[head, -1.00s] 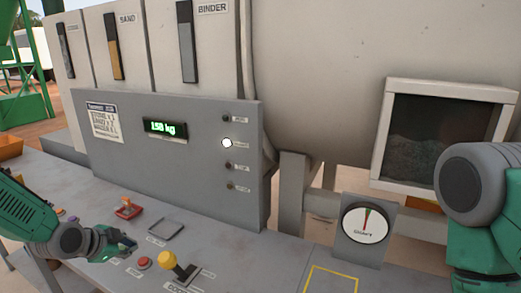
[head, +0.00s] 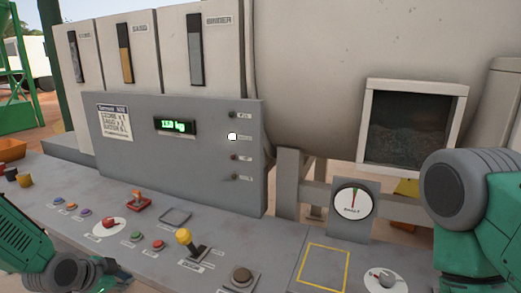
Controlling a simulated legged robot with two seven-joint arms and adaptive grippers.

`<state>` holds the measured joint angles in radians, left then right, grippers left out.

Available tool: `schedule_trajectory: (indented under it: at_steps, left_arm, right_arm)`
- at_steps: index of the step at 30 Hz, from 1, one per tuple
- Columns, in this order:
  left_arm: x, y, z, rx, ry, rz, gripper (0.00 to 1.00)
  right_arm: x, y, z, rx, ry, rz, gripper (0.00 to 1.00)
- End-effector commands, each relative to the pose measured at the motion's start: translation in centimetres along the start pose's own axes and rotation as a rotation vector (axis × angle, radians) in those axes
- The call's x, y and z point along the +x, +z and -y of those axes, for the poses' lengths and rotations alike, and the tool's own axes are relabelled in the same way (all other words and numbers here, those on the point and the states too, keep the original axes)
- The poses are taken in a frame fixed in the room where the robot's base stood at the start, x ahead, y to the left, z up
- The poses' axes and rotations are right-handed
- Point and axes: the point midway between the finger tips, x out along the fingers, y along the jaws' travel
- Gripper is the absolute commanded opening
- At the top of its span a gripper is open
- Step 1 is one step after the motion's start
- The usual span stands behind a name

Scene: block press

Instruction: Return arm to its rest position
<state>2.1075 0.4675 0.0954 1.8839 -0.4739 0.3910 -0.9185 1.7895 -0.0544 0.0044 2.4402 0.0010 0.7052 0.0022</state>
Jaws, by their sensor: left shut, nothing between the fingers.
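My left gripper (head: 118,276) shows low at the left, dark and green, at the bottom edge of the head view. It is shut with nothing in it, in front of the console top (head: 225,255) and apart from the levers. Part of my left arm (head: 25,240) comes in from the left edge. My right arm shows at the right edge as a large grey joint and green links; its gripper is out of view.
The console carries a yellow-knobbed lever (head: 185,238), a red switch (head: 137,200), several coloured buttons, a dark round knob (head: 241,276) and a dial (head: 385,280). Behind stand a display (head: 175,126) reading 150 kg, a gauge (head: 353,202) and a windowed drum (head: 408,128).

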Motion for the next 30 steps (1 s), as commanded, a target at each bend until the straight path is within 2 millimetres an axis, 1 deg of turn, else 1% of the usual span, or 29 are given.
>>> schedule_trajectory:
  at_steps: [1, 5, 6, 8, 11, 12, 13, 14, 15, 18, 21, 24, 25, 27, 30]
  left_arm:
    - [0.5, 0.6, -1.6, -0.025, 0.02, 0.012, 0.0]
    - [1.1, 2.0, -5.6, -0.11, 0.061, 0.049, 0.0]
    - [1.3, 2.6, -7.1, -0.142, 0.077, 0.066, 0.0]
    - [1.6, 3.5, -9.3, -0.192, 0.098, 0.092, 0.0]
    - [2.0, 5.5, -14.0, -0.294, 0.138, 0.155, 0.0]
    - [2.1, 6.6, -16.4, -0.345, 0.156, 0.193, 0.0]
    - [2.0, 7.5, -18.3, -0.386, 0.167, 0.225, 0.0]
    - [1.9, 8.6, -20.3, -0.43, 0.177, 0.262, 0.0]
    - [1.5, 10.1, -22.9, -0.49, 0.186, 0.314, 0.0]
    - [-0.2, 13.8, -28.6, -0.63, 0.184, 0.445, 0.0]
    - [-2.2, 16.9, -32.6, -0.74, 0.158, 0.56, 0.0]
    - [-4.0, 19.1, -34.9, -0.812, 0.123, 0.64, 0.0]
    - [-4.4, 19.4, -35.3, -0.827, 0.115, 0.655, 0.0]
    - [-5.1, 20.1, -35.9, -0.851, 0.098, 0.681, 0.0]
    - [-5.5, 20.4, -36.1, -0.865, 0.091, 0.693, 0.0]
  right_arm:
    - [0.5, 0.0, 0.0, 0.0, 0.0, 0.0, 0.4]
    - [1.3, 0.1, 0.0, 0.0, 0.0, 0.0, 0.4]
    - [1.6, 0.1, 0.0, 0.0, 0.0, 0.0, 0.4]
    - [2.0, 0.1, 0.0, 0.0, 0.0, 0.001, 0.4]
    - [3.0, 0.2, 0.1, 0.0, 0.0, 0.001, 0.4]
    - [3.6, 0.2, 0.1, 0.0, 0.0, 0.001, 0.4]
    - [4.0, 0.3, 0.1, 0.0, 0.0, 0.001, 0.4]
    - [4.5, 0.3, 0.1, 0.0, 0.0, 0.001, 0.4]
    - [5.2, 0.3, 0.1, 0.0, 0.0, 0.001, 0.4]
    - [6.6, 0.4, 0.1, 0.0, 0.0, 0.001, 0.4]
    - [7.7, 0.5, 0.1, 0.0, 0.0, 0.001, 0.4]
    - [8.4, 0.5, 0.1, 0.0, 0.0, 0.001, 0.4]
    - [8.5, 0.5, 0.1, 0.0, 0.0, 0.001, 0.4]
    - [8.6, 0.5, 0.1, 0.0, 0.0, 0.001, 0.4]
    - [8.6, 0.5, 0.1, 0.0, 0.0, 0.001, 0.4]
